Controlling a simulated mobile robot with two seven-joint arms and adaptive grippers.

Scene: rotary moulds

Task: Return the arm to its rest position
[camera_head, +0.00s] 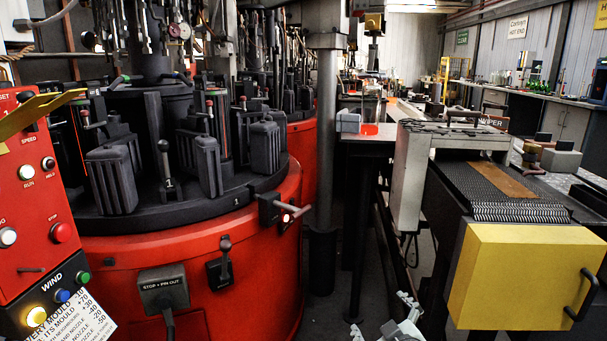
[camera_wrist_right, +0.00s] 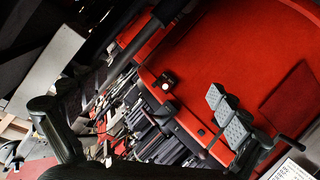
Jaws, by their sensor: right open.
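My right gripper (camera_head: 381,314) shows at the bottom edge of the head view, right of centre. Its two grey-padded fingers stand apart with nothing between them. It is over the floor gap between the red rotary machine (camera_head: 200,262) and the bench on the right, and touches nothing that I can see. Most of the right arm is out of frame. In the right wrist view, dark finger parts and grey pads show in front of the tilted red machine body (camera_wrist_right: 235,60). My left gripper is not in view.
A red control panel (camera_head: 35,190) stands close at the left. At the right are a conveyor with a black mesh belt (camera_head: 500,185) and a yellow box (camera_head: 522,278). A dark post (camera_head: 326,150) stands behind the gap.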

